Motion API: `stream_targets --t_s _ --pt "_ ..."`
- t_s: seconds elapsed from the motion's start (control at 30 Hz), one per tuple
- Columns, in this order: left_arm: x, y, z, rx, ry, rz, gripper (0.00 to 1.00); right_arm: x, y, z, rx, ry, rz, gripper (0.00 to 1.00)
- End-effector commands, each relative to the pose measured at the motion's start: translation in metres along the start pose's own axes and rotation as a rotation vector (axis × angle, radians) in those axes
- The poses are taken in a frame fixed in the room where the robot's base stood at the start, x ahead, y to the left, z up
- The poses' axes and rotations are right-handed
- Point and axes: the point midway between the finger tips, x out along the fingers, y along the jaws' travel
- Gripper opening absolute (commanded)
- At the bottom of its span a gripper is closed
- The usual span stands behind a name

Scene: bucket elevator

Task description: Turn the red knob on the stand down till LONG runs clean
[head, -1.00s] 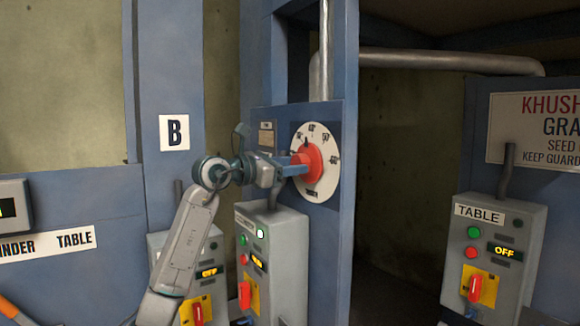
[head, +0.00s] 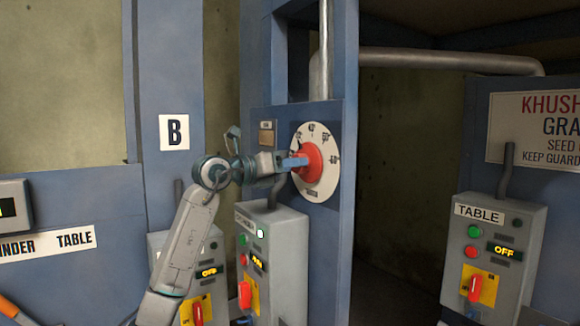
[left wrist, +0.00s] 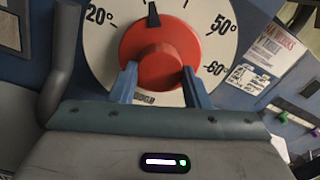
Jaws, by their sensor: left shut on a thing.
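The red knob (head: 312,160) sits on a round white dial (head: 326,188) on the blue stand (head: 335,118). My left gripper (head: 298,162) is shut on the knob from the front left. In the left wrist view the blue fingers stand on either side of the red knob (left wrist: 158,58). The knob's black pointer (left wrist: 153,16) points to a part of the dial between 20° and 50°, with 60° further right. The left wrist is tilted against the dial. No sign reading LONG is legible. My right gripper is not in view.
A grey control box (head: 272,255) with a lever stands just below my left wrist. The TABLE box (head: 495,258), showing OFF, is at the right. A B sign (head: 174,132) is on a post at the left. A dark gap (head: 400,190) lies right of the stand.

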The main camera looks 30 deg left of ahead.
Motion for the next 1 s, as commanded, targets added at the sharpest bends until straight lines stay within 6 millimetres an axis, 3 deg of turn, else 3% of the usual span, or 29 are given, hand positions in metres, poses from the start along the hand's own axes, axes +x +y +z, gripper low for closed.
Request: stream_targets --t_s 0.3,0.8,0.83,0.9,1.0 --pt "-0.0003 -0.0002 0.0012 -0.112 -0.003 0.001 0.2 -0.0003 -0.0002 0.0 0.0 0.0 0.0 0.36" --pt "-0.0004 -0.0003 0.0016 -0.129 -0.004 0.001 0.2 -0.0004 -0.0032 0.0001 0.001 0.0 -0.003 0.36" --pt "-0.0004 -0.0003 0.0017 -0.129 -0.004 0.001 0.48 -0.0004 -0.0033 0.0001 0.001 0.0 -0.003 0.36" --pt "-0.0004 -0.0003 0.0015 -0.129 -0.003 0.001 0.62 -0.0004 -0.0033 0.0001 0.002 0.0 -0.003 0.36" --pt "-0.0003 -0.0002 0.0012 -0.129 -0.003 0.0 0.64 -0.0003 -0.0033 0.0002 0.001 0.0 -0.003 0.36"
